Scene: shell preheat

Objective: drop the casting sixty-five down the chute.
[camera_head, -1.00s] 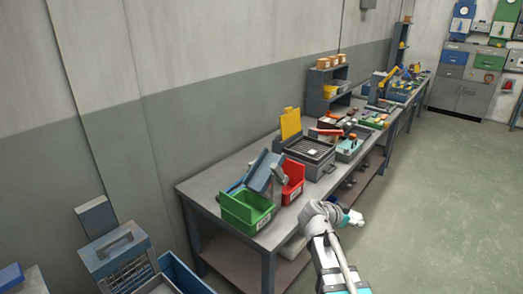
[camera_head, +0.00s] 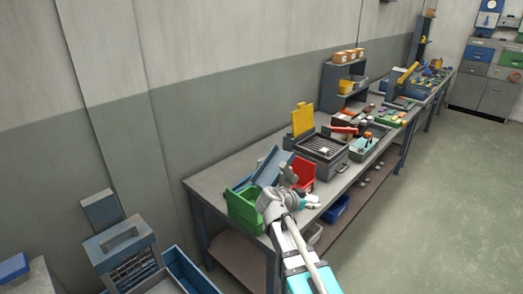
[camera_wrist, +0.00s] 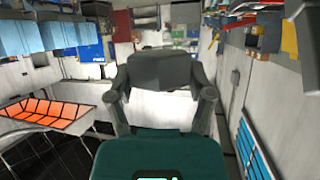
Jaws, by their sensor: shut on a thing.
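My gripper (camera_wrist: 160,95) is shut on a dark grey block-like casting (camera_wrist: 160,70), held between its two fingers in the wrist view. No number can be read on the casting. In the head view my arm's end (camera_head: 285,198) is at the bench's near edge, just right of the green bin, and the casting cannot be made out there. A tilted blue panel (camera_head: 268,165), which looks like the chute, stands on the bench behind the green bin (camera_head: 243,207) and beside the red bin (camera_head: 303,172). My arm's end hides part of this area.
A grey grilled heater-like box (camera_head: 322,147) with a yellow upright plate (camera_head: 303,120) stands farther along the bench (camera_head: 212,183). Several tools and small shelves lie beyond it. A blue-grey slatted crate (camera_head: 125,250) is at the lower left. The floor (camera_head: 430,200) at right is clear.

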